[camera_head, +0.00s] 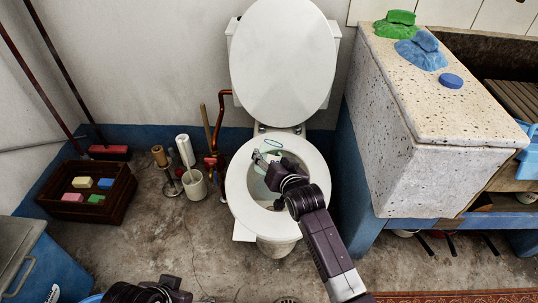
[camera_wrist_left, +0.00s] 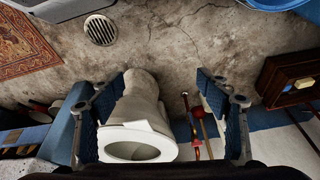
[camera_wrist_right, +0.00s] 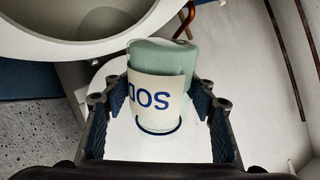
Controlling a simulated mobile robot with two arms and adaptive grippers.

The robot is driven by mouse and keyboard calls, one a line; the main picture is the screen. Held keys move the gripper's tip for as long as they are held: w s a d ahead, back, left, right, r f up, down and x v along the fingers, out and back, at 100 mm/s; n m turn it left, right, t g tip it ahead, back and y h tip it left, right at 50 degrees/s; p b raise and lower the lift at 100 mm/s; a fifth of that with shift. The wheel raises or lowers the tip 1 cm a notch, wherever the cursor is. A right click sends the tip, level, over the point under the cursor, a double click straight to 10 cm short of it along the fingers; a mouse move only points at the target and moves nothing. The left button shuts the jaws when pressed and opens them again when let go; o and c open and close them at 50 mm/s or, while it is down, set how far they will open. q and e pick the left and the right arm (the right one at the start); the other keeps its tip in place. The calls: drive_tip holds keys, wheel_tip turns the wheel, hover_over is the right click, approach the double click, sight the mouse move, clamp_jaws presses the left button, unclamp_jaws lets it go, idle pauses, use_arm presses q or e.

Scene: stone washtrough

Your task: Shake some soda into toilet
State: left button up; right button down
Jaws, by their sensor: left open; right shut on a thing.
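The toilet (camera_head: 236,205) stands against the back wall with its lid (camera_head: 283,60) raised and its bowl open. My right gripper (camera_head: 268,160) is over the bowl, towards its back. In the right wrist view it is shut on the pale green soda container (camera_wrist_right: 165,58), whose cream label shows dark blue letters upside down. The head view shows little of the container, so its exact tilt is unclear. My left gripper (camera_wrist_left: 163,85) is open and empty, with the toilet (camera_wrist_left: 137,130) beyond its fingers. In the head view its arm shows at the bottom left.
A stone washtrough (camera_head: 430,165) stands right of the toilet, with green (camera_head: 396,22) and blue cloths on its ledge. A wooden crate (camera_head: 90,210) of coloured blocks and a white cup (camera_head: 194,186) with brushes stand to the left. A blue bin (camera_head: 50,270) is at the bottom left.

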drive_tip(key=shift+r+p, duration=0.5)
drive_tip(key=shift+p, duration=0.35)
drive_tip(key=shift+s+a+m+g+p, duration=0.1)
drive_tip(key=shift+m+g+p, duration=0.25)
drive_tip(key=shift+p, duration=0.3)
drive_tip(key=p, duration=0.1)
drive_tip(key=f+m+g+p, duration=0.1)
drive_tip(key=p, duration=0.1)
drive_tip(key=shift+s+a+g+y, duration=0.15)
drive_tip(key=shift+s+g+y, duration=0.1)
drive_tip(key=shift+y, duration=0.15)
use_arm(q)
wheel_tip(320, 180, down, 14)
drive_tip(key=g, duration=0.1)
drive_tip(key=shift+s+f, duration=0.15)
drive_tip(key=shift+d, duration=0.1)
